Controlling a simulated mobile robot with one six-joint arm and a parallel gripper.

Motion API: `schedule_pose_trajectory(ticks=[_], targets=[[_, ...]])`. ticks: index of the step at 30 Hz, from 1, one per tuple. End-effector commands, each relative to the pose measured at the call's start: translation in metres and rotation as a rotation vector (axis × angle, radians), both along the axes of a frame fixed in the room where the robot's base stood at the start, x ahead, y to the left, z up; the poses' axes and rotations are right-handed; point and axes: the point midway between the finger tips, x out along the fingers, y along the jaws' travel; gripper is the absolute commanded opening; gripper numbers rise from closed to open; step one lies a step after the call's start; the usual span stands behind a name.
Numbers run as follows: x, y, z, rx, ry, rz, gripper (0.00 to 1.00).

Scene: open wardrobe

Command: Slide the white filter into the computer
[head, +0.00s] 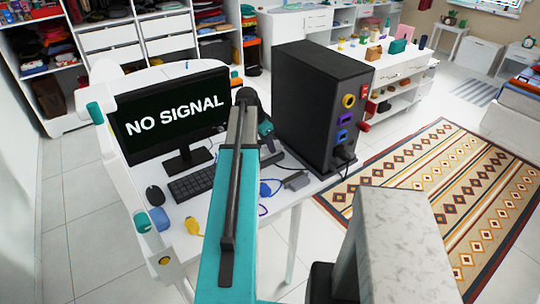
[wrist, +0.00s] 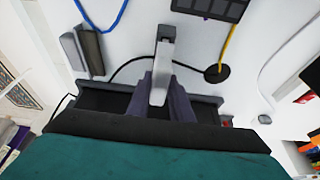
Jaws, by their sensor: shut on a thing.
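The computer (head: 305,103) is a black tower standing upright on the white desk, with coloured ports on its near narrow face. In the wrist view my gripper (wrist: 162,92) is shut on a whitish, narrow piece, which looks like the white filter (wrist: 161,62). It sticks out between the two grey-purple fingers, above the desk top. In the head view my teal arm hides most of the gripper and the filter is not clearly seen. The gripper end is left of the computer, apart from it. I cannot tell which port fits the filter.
A monitor (head: 170,115) reading "NO SIGNAL", a keyboard (head: 192,183) and a mouse (head: 156,195) are on the left of the desk. A grey adapter (head: 296,180), a blue plug (head: 265,189) and a yellow plug (head: 193,226) lie with loose cables near the front.

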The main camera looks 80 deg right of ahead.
Motion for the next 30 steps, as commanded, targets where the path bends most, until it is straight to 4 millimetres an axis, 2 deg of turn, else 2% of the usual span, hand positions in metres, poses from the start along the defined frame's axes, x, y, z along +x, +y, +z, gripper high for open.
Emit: schedule_pose_trajectory(ticks=[30], targets=[[0.000,0.000,0.011,0.000,0.000,0.000,0.00]])
